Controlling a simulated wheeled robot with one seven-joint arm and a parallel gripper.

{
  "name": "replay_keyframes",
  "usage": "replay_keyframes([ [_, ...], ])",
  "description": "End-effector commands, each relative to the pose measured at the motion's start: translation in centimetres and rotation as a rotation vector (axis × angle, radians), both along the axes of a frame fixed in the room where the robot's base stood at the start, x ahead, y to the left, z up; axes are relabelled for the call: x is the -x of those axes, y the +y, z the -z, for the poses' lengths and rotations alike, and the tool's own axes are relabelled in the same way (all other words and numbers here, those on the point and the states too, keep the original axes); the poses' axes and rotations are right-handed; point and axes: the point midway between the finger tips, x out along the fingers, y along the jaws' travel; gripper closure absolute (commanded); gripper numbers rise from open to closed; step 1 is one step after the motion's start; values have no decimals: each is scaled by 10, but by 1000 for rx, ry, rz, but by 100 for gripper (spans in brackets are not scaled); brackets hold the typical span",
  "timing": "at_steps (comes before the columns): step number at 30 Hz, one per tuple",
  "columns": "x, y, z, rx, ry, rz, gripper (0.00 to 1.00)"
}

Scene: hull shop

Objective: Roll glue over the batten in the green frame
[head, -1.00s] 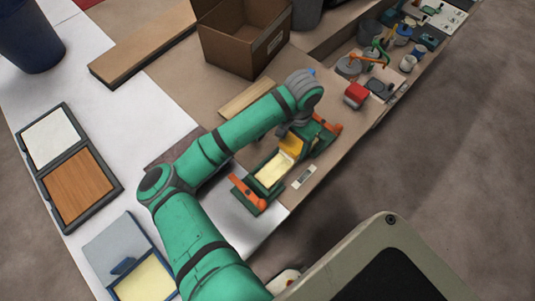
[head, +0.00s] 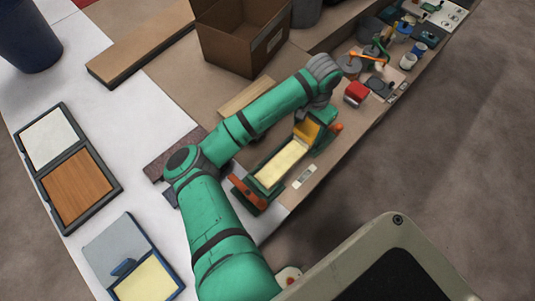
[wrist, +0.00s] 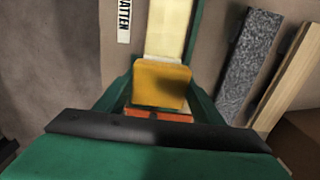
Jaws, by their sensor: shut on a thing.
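The green frame (head: 259,200) lies near the table's right edge, with an orange clamp at each end. The pale yellow batten (head: 280,163) lies in it; its strip also shows in the wrist view (wrist: 170,25). My gripper (head: 317,112) is shut on an orange-yellow roller (head: 307,132) at the frame's far end. In the wrist view the roller (wrist: 162,84) sits across the batten's end, between the frame's green sides; whether it touches is unclear. A whitish patch shows just beyond it.
A blue tray with pale yellow contents (head: 146,279) is at lower left. A BATTEN label (head: 303,177) lies beside the frame. A grey strip (wrist: 249,62) and a wooden strip (wrist: 289,75) lie alongside.

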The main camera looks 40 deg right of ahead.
Motion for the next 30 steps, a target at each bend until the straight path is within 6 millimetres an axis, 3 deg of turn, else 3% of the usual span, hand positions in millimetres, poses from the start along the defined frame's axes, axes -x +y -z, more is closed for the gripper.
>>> replay_keyframes([
  [6, -3, -7, -3, 0, 1, -6, 84],
  [9, -3, -8, -23, 1, 0, -5, 84],
  [30, -3, -7, -73, 1, 0, -7, 84],
])
